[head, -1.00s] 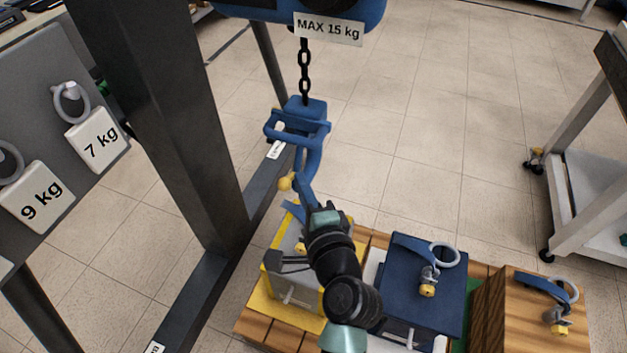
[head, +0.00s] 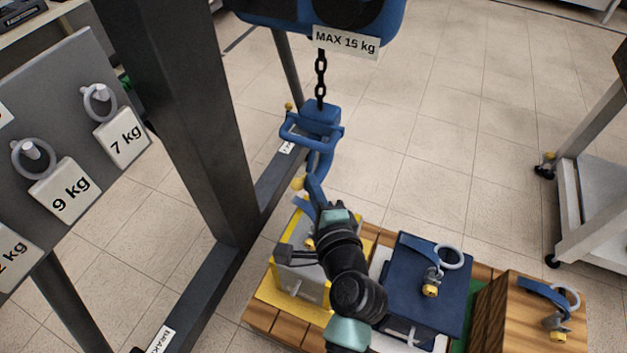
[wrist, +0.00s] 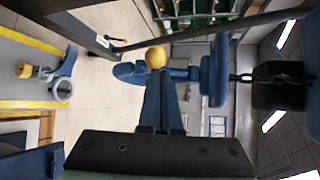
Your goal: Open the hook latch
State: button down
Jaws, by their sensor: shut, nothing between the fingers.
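The blue crane hook (head: 321,158) hangs on a dark chain, with its blue handle frame above it. The yellow ball knob of its latch (head: 298,183) is at the lower left of the hook. In the wrist view the knob (wrist: 155,57) sits just beyond my fingertips and the hook (wrist: 128,72) lies sideways behind them. My gripper (wrist: 158,72) is shut and empty, its blue fingers at the knob; I cannot tell whether they touch. In the head view my gripper (head: 313,182) is just right of the knob. Whether the latch stands open is unclear.
Below stand a yellow-edged grey block (head: 290,283), a navy block (head: 425,290) and a wooden block (head: 520,310), with ring fittings visible on the last two. A dark post (head: 190,120) and weight board (head: 60,130) are left. A hoist (head: 345,20) is above.

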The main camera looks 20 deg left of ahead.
jog(key=shift+s+r+m+g+p, duration=0.15)
jog(key=shift+r+g+p, duration=0.2)
jog(key=shift+p, duration=0.95)
jog(key=shift+r+m+g+p, duration=0.15)
jog(key=shift+r+p, duration=0.25)
jog(key=shift+p, duration=0.85)
notch_tip(320, 180, up, 6)
jog(key=m+g+h+p, duration=0.1)
jog(key=m+g+p, duration=0.2)
jog(key=p, duration=1.6)
jog(key=g, duration=0.3)
jog(key=shift+w+g+h+p, duration=0.3)
jog(key=shift+w, duration=0.05)
jog(key=shift+r, duration=0.15)
jog(key=shift+w+r+m+g+p, duration=0.15)
jog(key=shift+r+m+g+p, duration=0.2)
jog(key=shift+g, duration=0.45)
jog(key=shift+m+g, duration=0.25)
jog(key=shift+g, duration=0.35)
jog(key=shift+r+p, duration=0.15)
jog(key=shift+p, duration=0.2)
